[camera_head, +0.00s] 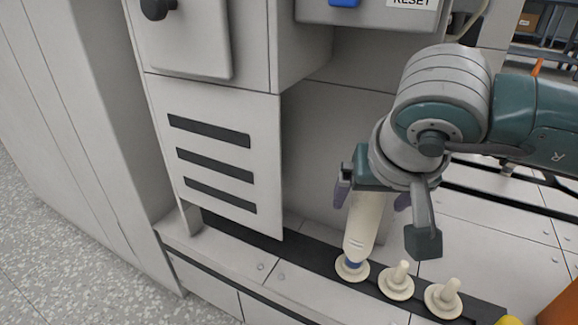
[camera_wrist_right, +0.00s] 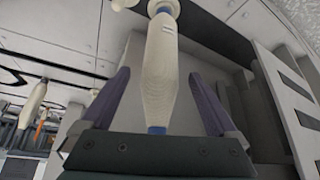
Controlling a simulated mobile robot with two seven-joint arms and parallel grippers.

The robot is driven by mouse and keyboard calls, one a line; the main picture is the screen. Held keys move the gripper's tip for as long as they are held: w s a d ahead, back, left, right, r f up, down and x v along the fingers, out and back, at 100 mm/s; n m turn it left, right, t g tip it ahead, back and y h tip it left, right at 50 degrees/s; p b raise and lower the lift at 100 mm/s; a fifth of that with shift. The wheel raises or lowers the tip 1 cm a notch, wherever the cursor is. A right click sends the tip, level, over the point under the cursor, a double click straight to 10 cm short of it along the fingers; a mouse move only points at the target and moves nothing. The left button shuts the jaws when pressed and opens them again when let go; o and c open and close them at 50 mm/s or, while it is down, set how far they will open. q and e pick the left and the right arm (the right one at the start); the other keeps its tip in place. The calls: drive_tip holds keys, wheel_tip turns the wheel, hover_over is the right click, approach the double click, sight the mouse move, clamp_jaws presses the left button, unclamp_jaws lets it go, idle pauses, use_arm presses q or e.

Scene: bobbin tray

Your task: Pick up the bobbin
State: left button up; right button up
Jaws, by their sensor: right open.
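A cream bobbin (camera_head: 361,226) with a blue lower end stands upright on a peg of the black rail, partly hidden behind my right gripper. My right gripper (camera_head: 372,198) is above it, with its fingers open on either side of the bobbin's upper part. In the right wrist view the bobbin (camera_wrist_right: 161,75) lies between the two purple fingers of my right gripper (camera_wrist_right: 160,100), with a gap on both sides. My left gripper is in neither view.
Two empty cream pegs, one (camera_head: 397,281) beside the bobbin and one (camera_head: 444,298) further right, stand on the black rail (camera_head: 240,234). A grey machine cabinet (camera_head: 215,140) with dark slots rises at the left. An orange object (camera_head: 562,308) and something yellow are at the lower right.

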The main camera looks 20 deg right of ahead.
drive_tip(key=shift+w+f, duration=0.15)
drive_tip(key=shift+f, duration=0.15)
drive_tip(key=shift+w+d+r, duration=0.1)
drive_tip(key=shift+c, duration=0.4)
clamp_jaws()
